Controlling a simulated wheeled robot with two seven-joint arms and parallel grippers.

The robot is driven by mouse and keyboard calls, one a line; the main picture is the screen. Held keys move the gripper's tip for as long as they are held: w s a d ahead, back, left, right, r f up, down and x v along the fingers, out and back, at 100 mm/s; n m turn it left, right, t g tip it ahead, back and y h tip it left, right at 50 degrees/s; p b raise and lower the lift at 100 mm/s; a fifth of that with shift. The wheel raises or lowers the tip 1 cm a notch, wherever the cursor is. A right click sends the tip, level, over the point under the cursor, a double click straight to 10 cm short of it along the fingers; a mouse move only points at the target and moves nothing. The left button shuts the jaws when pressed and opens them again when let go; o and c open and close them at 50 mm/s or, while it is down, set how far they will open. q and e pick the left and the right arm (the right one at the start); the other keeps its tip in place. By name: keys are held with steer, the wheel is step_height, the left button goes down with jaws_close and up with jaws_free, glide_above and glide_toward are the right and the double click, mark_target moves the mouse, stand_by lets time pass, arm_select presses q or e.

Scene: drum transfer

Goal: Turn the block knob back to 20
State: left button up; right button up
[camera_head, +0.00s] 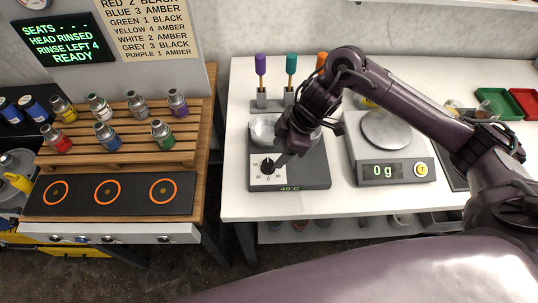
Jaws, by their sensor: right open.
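The dark heating block (305,172) stands on the white bench and its front display reads 40 C. Its black block knob (267,167) sits on a pale dial plate with numbers around it, too small to read surely. My right gripper (281,160) is open, pointing down and left, with its tips at the right side of the knob. I cannot tell whether they touch it. The gripper and arm hide part of the block's top and a metal bowl (264,128) there. My left gripper is not in view.
A scale (393,170) reading 0 g stands to the right of the block. Several colour-handled tools (261,72) stand in holders behind it. A wooden rack (120,150) with several small canisters is at the left, behind a dark mat (133,194) with orange rings.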

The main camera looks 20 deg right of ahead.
mark_target(269, 163)
steer(key=x, duration=0.5)
steer(key=shift+a+f+p, duration=0.15)
steer(key=shift+f+p, duration=0.05)
steer(key=shift+p, duration=0.2)
steer(key=shift+w+a+f, duration=0.1)
steer(key=shift+w+f, duration=0.05)
steer(key=shift+f, duration=0.15)
steer(key=shift+a+f, duration=0.1)
steer(key=shift+f, duration=0.1)
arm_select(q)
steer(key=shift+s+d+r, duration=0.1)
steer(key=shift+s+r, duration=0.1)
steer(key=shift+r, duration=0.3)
arm_select(e)
steer(key=c, duration=1)
